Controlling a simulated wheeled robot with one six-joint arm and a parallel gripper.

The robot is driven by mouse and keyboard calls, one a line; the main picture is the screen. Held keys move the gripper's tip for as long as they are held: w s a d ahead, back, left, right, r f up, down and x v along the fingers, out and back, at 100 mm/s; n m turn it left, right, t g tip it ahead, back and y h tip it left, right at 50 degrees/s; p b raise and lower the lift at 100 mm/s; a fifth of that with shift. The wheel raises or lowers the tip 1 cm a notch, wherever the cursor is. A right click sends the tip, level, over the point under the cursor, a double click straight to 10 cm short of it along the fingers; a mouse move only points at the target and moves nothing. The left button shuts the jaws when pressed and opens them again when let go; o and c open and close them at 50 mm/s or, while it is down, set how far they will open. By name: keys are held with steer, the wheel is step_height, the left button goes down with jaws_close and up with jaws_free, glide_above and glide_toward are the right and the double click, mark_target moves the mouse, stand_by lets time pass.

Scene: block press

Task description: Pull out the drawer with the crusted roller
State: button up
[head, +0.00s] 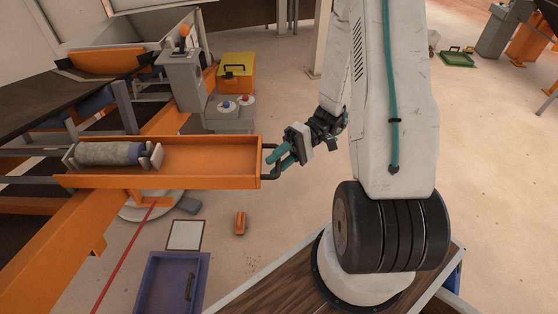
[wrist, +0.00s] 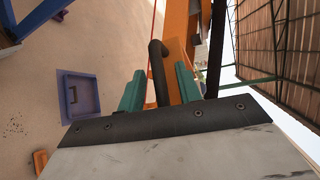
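The long orange drawer (head: 205,155) stands pulled out from the machine frame at the left. The grey, rough-surfaced crusted roller (head: 103,153) lies in its left end, between pale end supports. A dark handle (head: 268,168) is on the drawer's right end. My gripper (head: 276,157) is at this handle. In the wrist view, the teal fingers of my gripper (wrist: 159,70) stand apart, one on each side of the dark handle bar (wrist: 157,60). Narrow gaps show beside the bar, so the gripper looks open around it.
A blue tray (head: 172,284) and a small orange object (head: 240,223) are on the floor below the drawer. A grey control box with buttons (head: 229,110) and a yellow case (head: 236,71) stand behind it. The floor to the right is mostly clear; a green tray (head: 457,58) lies far back.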

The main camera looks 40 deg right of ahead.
steer(key=d+r, duration=0.1)
steer(key=d, duration=0.6)
steer(key=shift+w+d, duration=0.35)
steer(key=shift+w, duration=0.05)
